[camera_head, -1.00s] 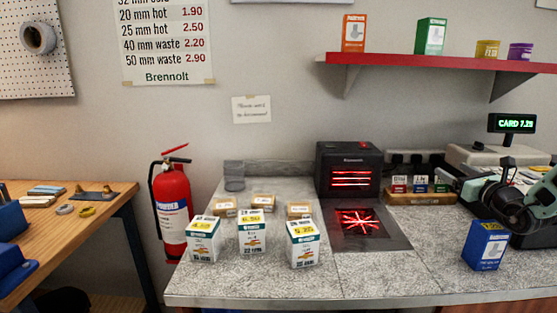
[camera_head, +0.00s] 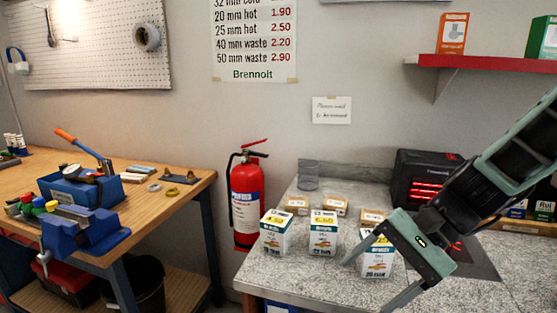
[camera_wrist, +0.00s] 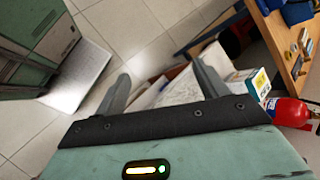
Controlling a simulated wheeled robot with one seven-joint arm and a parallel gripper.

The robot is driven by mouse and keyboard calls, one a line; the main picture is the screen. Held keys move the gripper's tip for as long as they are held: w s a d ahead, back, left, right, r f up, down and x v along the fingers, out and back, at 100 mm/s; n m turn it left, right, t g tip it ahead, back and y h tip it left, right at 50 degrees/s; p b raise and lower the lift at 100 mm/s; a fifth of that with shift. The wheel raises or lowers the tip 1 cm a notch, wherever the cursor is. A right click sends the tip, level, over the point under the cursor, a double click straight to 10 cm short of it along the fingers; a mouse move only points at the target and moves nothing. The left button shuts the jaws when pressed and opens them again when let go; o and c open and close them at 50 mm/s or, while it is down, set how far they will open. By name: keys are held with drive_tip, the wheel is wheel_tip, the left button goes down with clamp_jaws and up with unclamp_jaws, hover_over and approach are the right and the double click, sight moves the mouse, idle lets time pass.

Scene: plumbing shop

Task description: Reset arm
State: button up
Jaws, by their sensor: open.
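My gripper (camera_head: 366,276) reaches in from the right in the head view, over the front of the grey counter (camera_head: 290,278). Its two fingers are spread wide with nothing between them. In the wrist view the open fingers (camera_wrist: 162,84) point over the counter edge and the tiled floor. Three white and green boxes stand on the counter: a left box (camera_head: 276,233), a middle box (camera_head: 322,234) and a right box (camera_head: 378,262). The gripper's finger partly covers the right box in the head view; I cannot tell whether they touch.
A black scanner with red lights (camera_head: 412,172) stands behind my arm. Small brown boxes (camera_head: 297,204) sit behind the white ones. A red fire extinguisher (camera_head: 246,200) stands left of the counter. A wooden workbench (camera_head: 190,191) holds a blue vice (camera_head: 95,232). Floor shows between them.

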drive_tip(key=s+a+f+n+t+h, duration=0.1)
drive_tip(key=s+n+h, duration=0.7)
drive_tip(key=s+n, duration=0.6)
drive_tip(key=shift+a+n, duration=0.15)
drive_tip(key=shift+n, duration=0.65)
drive_tip(key=shift+f, duration=0.1)
